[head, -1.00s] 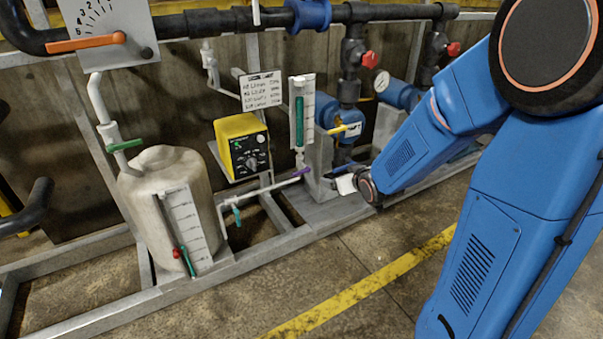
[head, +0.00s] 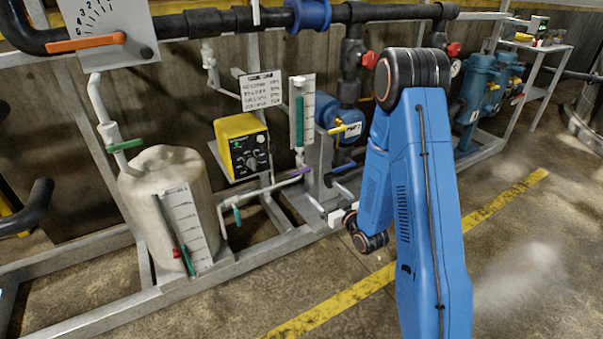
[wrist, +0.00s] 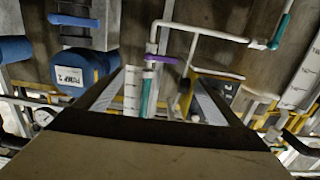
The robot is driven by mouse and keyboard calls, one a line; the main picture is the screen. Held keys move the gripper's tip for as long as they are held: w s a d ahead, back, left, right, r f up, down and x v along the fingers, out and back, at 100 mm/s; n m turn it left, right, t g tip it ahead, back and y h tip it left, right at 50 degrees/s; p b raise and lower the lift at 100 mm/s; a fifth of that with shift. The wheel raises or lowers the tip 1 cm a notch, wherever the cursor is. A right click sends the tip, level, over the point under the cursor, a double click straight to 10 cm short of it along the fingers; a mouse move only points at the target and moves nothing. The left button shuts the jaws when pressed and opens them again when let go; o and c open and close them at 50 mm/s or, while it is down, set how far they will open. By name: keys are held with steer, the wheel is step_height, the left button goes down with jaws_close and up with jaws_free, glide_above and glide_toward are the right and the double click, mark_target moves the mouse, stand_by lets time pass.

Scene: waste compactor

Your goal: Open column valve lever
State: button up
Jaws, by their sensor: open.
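The calibration column (head: 302,110) is a clear upright tube with a green lower part and a white scale. A purple lever (head: 300,174) lies along the white pipe just below it; it also shows in the wrist view (wrist: 160,59), roughly crosswise to the upright pipe. I take this to be the column valve lever. My gripper (head: 320,206) is below and to the right of the lever, apart from it. In the wrist view my gripper (wrist: 157,78) is open, its fingers spread either side of the column, with the lever ahead near the left fingertip.
A yellow-and-black pump controller (head: 241,146) is left of the column. A beige tank (head: 165,195) stands farther left. A blue pump (head: 348,122) with a yellow lever is right of the column. A green lever (head: 237,214) hangs on the lower pipe. The floor in front is open.

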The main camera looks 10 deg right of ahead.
mark_target(302, 172)
steer(key=x, duration=1.7)
steer(key=shift+a, duration=0.2)
steer(key=shift+w, duration=0.1)
steer(key=c, duration=1.5)
